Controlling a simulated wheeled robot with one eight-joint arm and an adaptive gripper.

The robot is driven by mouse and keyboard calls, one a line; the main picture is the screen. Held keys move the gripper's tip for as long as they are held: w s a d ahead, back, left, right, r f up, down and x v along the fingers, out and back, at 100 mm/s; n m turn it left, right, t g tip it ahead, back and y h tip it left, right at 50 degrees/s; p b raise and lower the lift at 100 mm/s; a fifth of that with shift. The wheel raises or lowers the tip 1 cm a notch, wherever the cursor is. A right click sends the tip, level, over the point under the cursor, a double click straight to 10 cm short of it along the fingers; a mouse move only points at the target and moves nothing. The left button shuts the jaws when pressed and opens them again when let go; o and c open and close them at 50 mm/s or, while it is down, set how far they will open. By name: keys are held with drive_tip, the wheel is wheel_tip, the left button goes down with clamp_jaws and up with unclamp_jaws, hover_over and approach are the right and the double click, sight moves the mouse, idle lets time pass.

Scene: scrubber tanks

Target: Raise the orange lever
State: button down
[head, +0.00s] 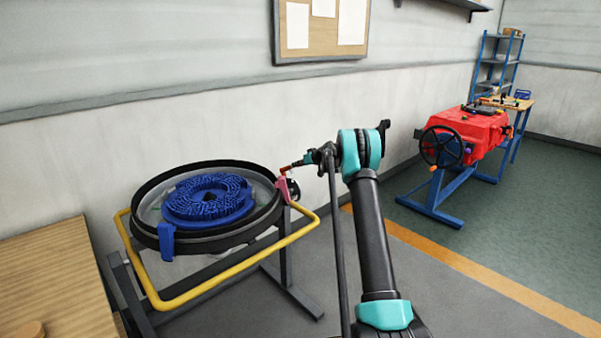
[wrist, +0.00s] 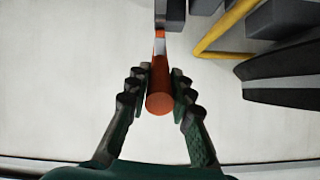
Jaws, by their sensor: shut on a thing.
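The orange lever (wrist: 160,103) runs between the two fingers of my gripper (wrist: 160,82) in the wrist view, its round end facing the camera. My gripper is shut on it, with a finger on each side. In the head view, the lever shows as a small orange bar (head: 289,166) at the right rim of the round black tank (head: 150,238), and my gripper (head: 306,160) is at its outer end, small and partly dark. The exact contact is too small to tell there.
A blue ring brush (head: 207,199) lies in the tank. A yellow tube frame (head: 215,286) surrounds the stand, close to my arm. A wooden table (head: 50,285) is at the left. A red machine with a black handwheel (head: 441,147) stands at the right. The wall is close behind.

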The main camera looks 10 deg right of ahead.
drive_tip(key=shift+w+a+r+g+h, duration=0.25)
drive_tip(key=shift+w+r+g, duration=0.1)
drive_tip(key=shift+w+r, duration=0.1)
drive_tip(key=shift+w+a+r+g+h, duration=0.25)
drive_tip(key=shift+w+r+g, duration=0.1)
drive_tip(key=shift+r, duration=0.1)
drive_tip(key=c, duration=1.3)
unclamp_jaws()
drive_tip(key=v, duration=1.2)
